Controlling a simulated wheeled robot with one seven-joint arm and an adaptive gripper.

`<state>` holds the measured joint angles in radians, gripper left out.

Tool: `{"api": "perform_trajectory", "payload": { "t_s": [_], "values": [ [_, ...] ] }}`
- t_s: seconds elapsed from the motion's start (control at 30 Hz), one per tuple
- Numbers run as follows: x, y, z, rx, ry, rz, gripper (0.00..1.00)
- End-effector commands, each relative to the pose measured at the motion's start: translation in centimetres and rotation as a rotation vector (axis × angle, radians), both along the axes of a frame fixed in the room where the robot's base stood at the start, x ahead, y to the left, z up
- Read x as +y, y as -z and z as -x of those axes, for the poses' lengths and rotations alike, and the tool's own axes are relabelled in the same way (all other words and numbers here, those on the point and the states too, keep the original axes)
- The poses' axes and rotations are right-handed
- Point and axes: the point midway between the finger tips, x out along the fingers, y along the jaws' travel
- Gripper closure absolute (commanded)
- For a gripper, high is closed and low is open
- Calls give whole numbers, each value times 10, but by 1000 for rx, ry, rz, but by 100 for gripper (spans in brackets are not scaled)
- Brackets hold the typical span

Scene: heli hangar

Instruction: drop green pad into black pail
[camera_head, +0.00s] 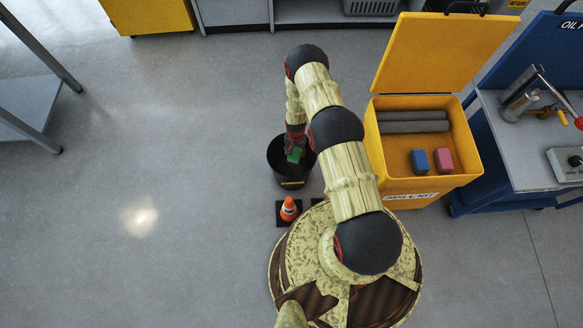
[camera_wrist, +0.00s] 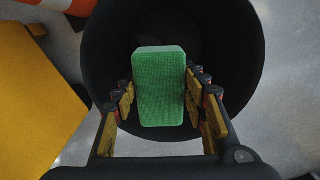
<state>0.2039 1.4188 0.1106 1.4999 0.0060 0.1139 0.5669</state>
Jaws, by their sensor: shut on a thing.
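The green pad (camera_wrist: 159,88) is held between the fingers of my gripper (camera_wrist: 162,100) in the wrist view. In the head view the green pad (camera_head: 295,154) shows at the end of my arm, over the black pail (camera_head: 291,182). The round opening of the black pail (camera_wrist: 100,50) lies behind the pad in the wrist view, with its dark inside visible. My gripper (camera_head: 296,147) is partly hidden by my arm in the head view. How far the pad is above or inside the rim I cannot tell.
An orange cone (camera_head: 289,209) stands close in front of the pail. A yellow spill kit bin (camera_head: 420,187) with its lid up, holding a blue pad (camera_head: 419,161), a pink pad (camera_head: 443,160) and grey rolls (camera_head: 412,121), stands to the right. Floor at left is clear.

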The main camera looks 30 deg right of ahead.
Motion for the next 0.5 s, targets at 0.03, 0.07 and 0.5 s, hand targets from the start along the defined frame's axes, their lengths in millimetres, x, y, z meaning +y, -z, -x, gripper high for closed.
{"api": "perform_trajectory", "payload": {
  "t_s": [0.03,0.07,0.5],
  "values": [
    [0,2,-1,-1,0,0,81],
    [0,3,-1,-2,0,1,81],
    [0,3,-1,-1,0,0,49]
  ]
}}
